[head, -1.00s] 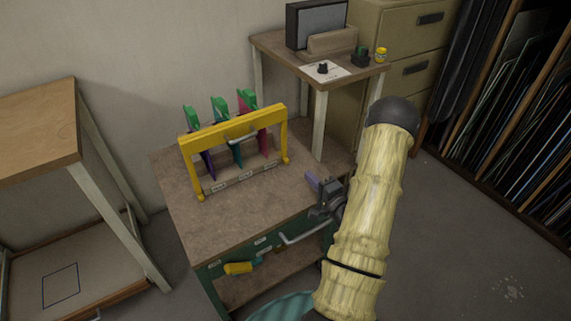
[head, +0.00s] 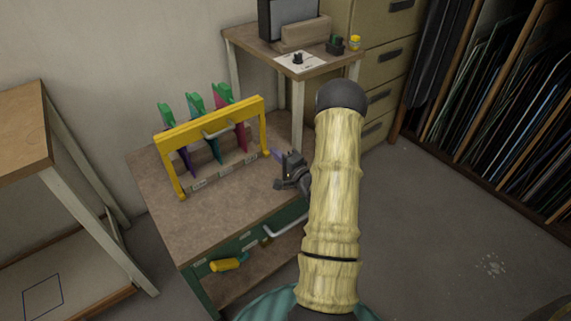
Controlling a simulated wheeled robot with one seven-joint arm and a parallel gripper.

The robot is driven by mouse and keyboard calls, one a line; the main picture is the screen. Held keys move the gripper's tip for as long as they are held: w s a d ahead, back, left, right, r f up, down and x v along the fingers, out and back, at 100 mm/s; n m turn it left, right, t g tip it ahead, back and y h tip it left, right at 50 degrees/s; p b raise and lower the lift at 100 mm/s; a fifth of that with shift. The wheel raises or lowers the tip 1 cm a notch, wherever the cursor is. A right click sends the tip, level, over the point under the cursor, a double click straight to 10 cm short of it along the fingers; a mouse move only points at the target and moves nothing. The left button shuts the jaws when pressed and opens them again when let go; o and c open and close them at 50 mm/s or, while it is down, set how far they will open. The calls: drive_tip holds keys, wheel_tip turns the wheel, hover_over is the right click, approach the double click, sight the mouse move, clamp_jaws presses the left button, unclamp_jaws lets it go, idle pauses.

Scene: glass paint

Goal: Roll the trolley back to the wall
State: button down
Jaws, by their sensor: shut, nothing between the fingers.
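The trolley has a brown top (head: 225,215) and a green front (head: 200,285) with a pale bar handle (head: 285,229) on its near side. It stands in the middle of the view, its far side close to the wall; the exact gap is hard to tell. My gripper (head: 278,157) shows over the right part of the trolley top, beyond the handle and apart from it. It is shut and holds nothing. My forearm covers the trolley's right end and part of its lower shelf.
A yellow rack (head: 172,133) with green-handled tools stands on the trolley. A yellow-handled tool (head: 225,264) is at the front. A side table (head: 270,60) stands behind right, a wooden bench (head: 25,130) left. Floor (head: 440,230) on the right is clear.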

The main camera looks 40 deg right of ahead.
sight(262, 140)
drive_tip(key=w, duration=0.5)
drive_tip(key=shift+w+a+b, duration=0.1)
drive_tip(key=shift+w+b, duration=0.1)
drive_tip(key=shift+b, duration=0.15)
drive_tip(key=shift+s+d, duration=0.1)
drive_tip(key=shift+d, duration=0.1)
drive_tip(key=shift+a, duration=0.15)
